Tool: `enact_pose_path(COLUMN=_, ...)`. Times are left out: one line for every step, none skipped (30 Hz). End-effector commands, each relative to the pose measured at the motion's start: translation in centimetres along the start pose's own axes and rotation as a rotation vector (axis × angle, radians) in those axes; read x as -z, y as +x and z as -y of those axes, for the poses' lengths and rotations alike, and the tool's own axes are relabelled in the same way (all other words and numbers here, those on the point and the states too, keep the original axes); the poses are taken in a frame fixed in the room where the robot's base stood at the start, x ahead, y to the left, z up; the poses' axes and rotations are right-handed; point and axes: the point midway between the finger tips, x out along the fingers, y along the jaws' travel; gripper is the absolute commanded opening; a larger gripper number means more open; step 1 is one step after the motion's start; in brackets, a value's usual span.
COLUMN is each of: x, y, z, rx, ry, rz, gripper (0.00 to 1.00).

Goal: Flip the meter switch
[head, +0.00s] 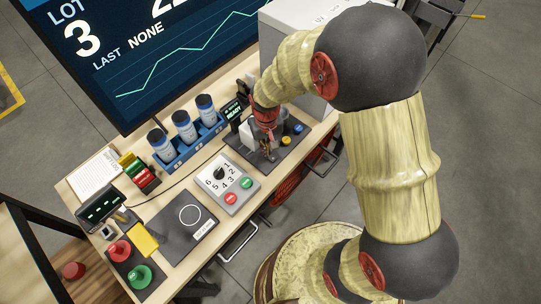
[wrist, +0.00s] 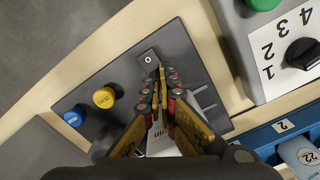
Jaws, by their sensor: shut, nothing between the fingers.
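The meter's dark panel (head: 287,153) lies at the right end of the bench in the head view and fills the middle of the wrist view (wrist: 85,85). A dark rocker switch (wrist: 148,58) marked "O" sits near the panel's edge. My gripper (wrist: 160,80) is shut and empty, its fingertips beside or just over the switch. I cannot tell whether they touch it, and they hide part of it. In the head view my gripper (head: 267,153) is low over the panel. A small display (head: 233,113) reading "READY" stands behind.
A yellow button (wrist: 104,97) and a blue button (wrist: 73,117) stand on the same panel. A grey dial box (head: 221,184) with red and green buttons is to the left. A blue rack (head: 188,148) holds labelled cans. A white machine (head: 293,47) stands behind my arm.

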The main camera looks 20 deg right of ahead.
Motion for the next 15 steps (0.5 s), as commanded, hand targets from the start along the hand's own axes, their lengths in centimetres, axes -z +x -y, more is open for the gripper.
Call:
enact_pose_path(x=0.0, y=0.1, z=0.0, rx=0.0, ry=0.0, rz=0.0, gripper=0.0)
enact_pose_path(x=0.0, y=0.2, z=0.0, rx=0.0, ry=0.0, rz=0.0, gripper=0.0)
enact_pose_path(x=0.0, y=0.2, z=0.0, rx=0.0, ry=0.0, rz=0.0, gripper=0.0)
enact_pose_path(x=0.0, y=0.2, z=0.0, rx=0.0, ry=0.0, rz=0.0, gripper=0.0)
enact_pose_path(x=0.0, y=0.2, z=0.0, rx=0.0, ry=0.0, rz=0.0, gripper=0.0)
enact_pose_path(x=0.0, y=0.1, z=0.0, rx=0.0, ry=0.0, rz=0.001, gripper=0.0)
enact_pose_path(x=0.0, y=0.1, z=0.0, rx=0.0, ry=0.0, rz=0.001, gripper=0.0)
enact_pose_path(x=0.0, y=0.0, z=0.0, rx=0.0, ry=0.0, rz=0.001, gripper=0.0)
enact_pose_path(x=0.0, y=-0.2, z=0.0, rx=0.0, ry=0.0, rz=0.001, gripper=0.0)
enact_pose_path(x=0.0, y=-0.3, z=0.0, rx=0.0, ry=0.0, rz=0.001, gripper=0.0)
enact_pose_path(x=0.0, y=-0.6, z=0.0, rx=0.0, ry=0.0, rz=0.001, gripper=0.0)
enact_pose_path(x=0.0, y=-0.9, z=0.0, rx=0.0, ry=0.0, rz=0.0, gripper=0.0)
enact_pose_path(x=0.0, y=-1.1, z=0.0, rx=0.0, ry=0.0, rz=0.0, gripper=0.0)
enact_pose_path(x=0.0, y=-1.4, z=0.0, rx=0.0, ry=0.0, rz=0.0, gripper=0.0)
enact_pose_path(x=0.0, y=-1.7, z=0.0, rx=0.0, ry=0.0, rz=0.0, gripper=0.0)
